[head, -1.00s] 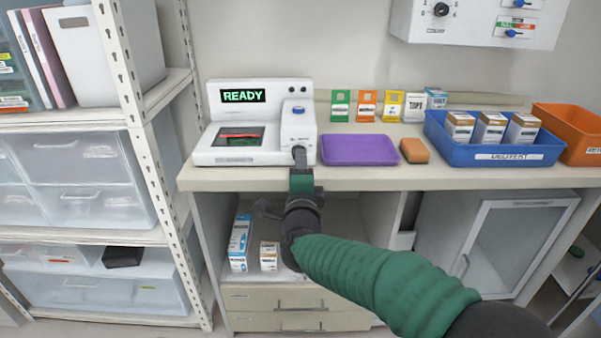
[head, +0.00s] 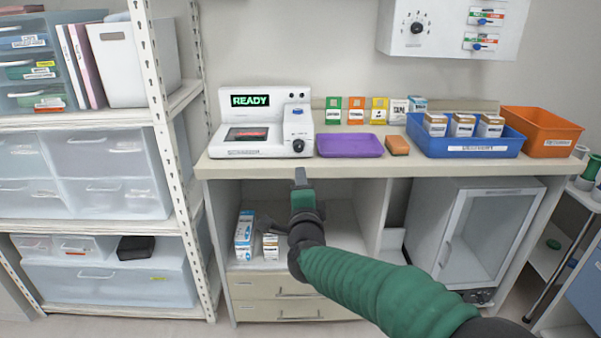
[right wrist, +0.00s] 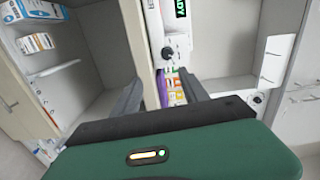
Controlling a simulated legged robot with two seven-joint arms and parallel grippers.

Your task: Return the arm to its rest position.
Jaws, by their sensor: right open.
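My right arm, in a green ribbed sleeve (head: 380,290), comes in from the lower right of the head view. Its gripper (head: 300,178) is in front of the counter's front edge, below the white device, and touches nothing that I can see. In the right wrist view the two dark fingers (right wrist: 160,95) are spread apart with nothing between them. The white device (head: 265,122) stands on the counter, with a green READY display and a dark knob at its front right. My left gripper is not in view.
The counter (head: 400,163) holds a purple tray (head: 349,146), an orange-brown block (head: 397,146), a blue bin (head: 470,142) with boxes and an orange bin (head: 541,130). A shelf rack (head: 170,150) stands at left. Boxes (head: 245,235) sit in the open cabinet below.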

